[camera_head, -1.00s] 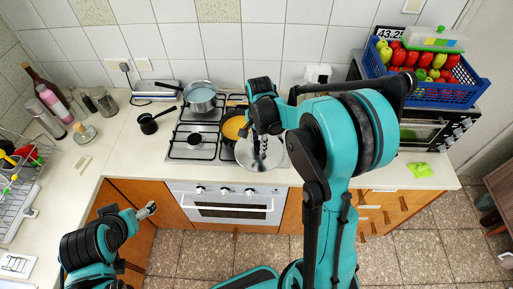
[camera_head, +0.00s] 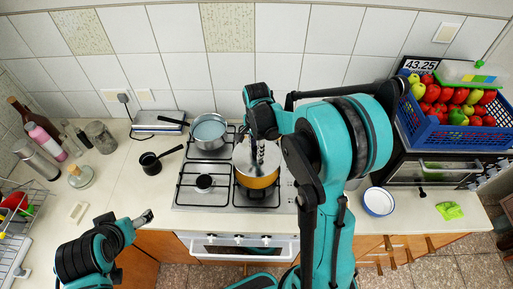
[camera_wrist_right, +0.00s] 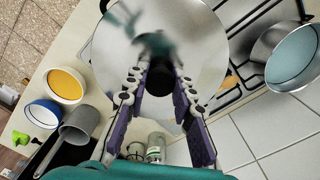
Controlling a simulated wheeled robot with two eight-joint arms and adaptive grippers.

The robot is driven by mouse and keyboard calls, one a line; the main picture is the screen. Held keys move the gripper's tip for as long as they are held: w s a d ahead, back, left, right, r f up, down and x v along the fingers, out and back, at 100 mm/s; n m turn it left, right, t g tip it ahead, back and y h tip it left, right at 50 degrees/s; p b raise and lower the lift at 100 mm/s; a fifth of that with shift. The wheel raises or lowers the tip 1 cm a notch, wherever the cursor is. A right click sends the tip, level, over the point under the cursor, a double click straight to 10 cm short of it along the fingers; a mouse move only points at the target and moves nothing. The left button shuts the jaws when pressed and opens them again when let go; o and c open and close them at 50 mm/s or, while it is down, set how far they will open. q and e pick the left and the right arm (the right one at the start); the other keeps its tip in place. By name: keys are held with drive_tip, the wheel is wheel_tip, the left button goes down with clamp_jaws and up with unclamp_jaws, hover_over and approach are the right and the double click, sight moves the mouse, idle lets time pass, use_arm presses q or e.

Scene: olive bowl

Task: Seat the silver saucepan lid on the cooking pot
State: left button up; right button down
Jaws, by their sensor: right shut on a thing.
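The silver saucepan lid (camera_head: 243,157) is at the orange cooking pot (camera_head: 258,183) on the hob in the head view and covers its top. Whether its rim touches the pot all round I cannot tell. In the right wrist view the lid (camera_wrist_right: 205,35) is a large shiny disc with a dark knob. My right gripper (camera_head: 259,158) is above the lid, its fingers (camera_wrist_right: 165,78) shut on that knob.
A saucepan with pale blue inside (camera_head: 209,131) stands close behind and left of the pot. A blue fruit crate (camera_head: 455,131) stands at the right.

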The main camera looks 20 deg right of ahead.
wheel_tip(320, 180, down, 7)
drive_tip(key=b, duration=0.5)
drive_tip(key=shift+w, duration=0.1)
drive_tip(key=shift+f, duration=0.1)
idle(1.5)
drive_tip(key=shift+f+b, duration=0.55)
drive_tip(key=shift+b, duration=0.4)
idle(0.4)
drive_tip(key=shift+c, duration=2.4)
unclamp_jaws()
drive_tip(key=shift+r, duration=0.1)
